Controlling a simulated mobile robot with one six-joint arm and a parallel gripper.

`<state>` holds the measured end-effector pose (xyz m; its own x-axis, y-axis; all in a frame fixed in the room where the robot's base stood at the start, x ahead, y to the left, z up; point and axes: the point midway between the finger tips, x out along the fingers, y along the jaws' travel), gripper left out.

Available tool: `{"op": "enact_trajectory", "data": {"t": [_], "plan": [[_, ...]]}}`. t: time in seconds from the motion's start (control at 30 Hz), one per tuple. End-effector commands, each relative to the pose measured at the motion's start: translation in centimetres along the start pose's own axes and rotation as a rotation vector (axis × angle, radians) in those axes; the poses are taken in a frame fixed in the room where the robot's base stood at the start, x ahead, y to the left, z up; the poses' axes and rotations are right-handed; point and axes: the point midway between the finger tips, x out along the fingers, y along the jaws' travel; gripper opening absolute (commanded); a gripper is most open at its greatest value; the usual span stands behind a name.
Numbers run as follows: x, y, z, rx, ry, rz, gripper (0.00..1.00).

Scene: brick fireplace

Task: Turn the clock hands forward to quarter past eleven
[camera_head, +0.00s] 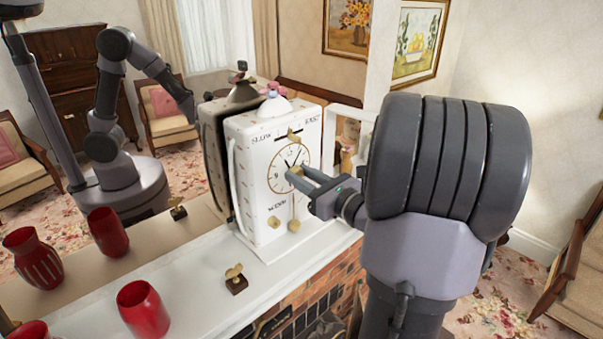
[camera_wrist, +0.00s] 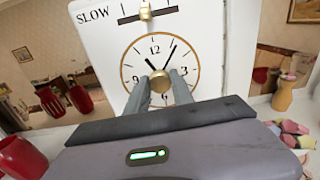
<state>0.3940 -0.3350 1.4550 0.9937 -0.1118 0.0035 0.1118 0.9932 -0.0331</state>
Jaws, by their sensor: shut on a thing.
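The white clock (camera_head: 265,205) stands upright on the mantel. Its round dial (camera_wrist: 128,72) has a gold rim and black numerals. In the wrist view, the long hand (camera_wrist: 172,53) points near 1 and the short hand (camera_wrist: 150,64) points up and left, near 11. My gripper (camera_wrist: 160,88) is shut on the brass knob (camera_wrist: 160,80) at the dial's centre; it also reaches the dial from the right in the head view (camera_head: 294,174). My fingers hide the lower dial.
A brass slider (camera_wrist: 145,11) sits above the dial, with a pendulum (camera_head: 294,225) below. A red vase (camera_head: 143,310) and a small brass piece on a dark block (camera_head: 236,281) stand left on the mantel (camera_head: 205,275). A mirror behind reflects the room.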

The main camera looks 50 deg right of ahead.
Motion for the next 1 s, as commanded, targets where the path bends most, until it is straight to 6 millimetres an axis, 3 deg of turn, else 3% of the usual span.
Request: {"op": "enact_trajectory", "data": {"t": [0.03,0.2,0.5,0.53,0.63,1.0], "plan": [[-0.02,0.03,0.71,0.095,0.006,0.001,0.00],[-0.03,0.04,0.45,0.341,0.006,0.000,0.00],[-0.03,0.02,0.05,0.375,0.002,0.000,0.00],[-0.03,0.02,0.05,0.374,0.002,0.000,0.32],[-0.03,0.03,0.05,0.373,0.003,0.000,0.50],[-0.65,-0.04,-0.01,0.372,0.003,-0.001,0.50]]}}
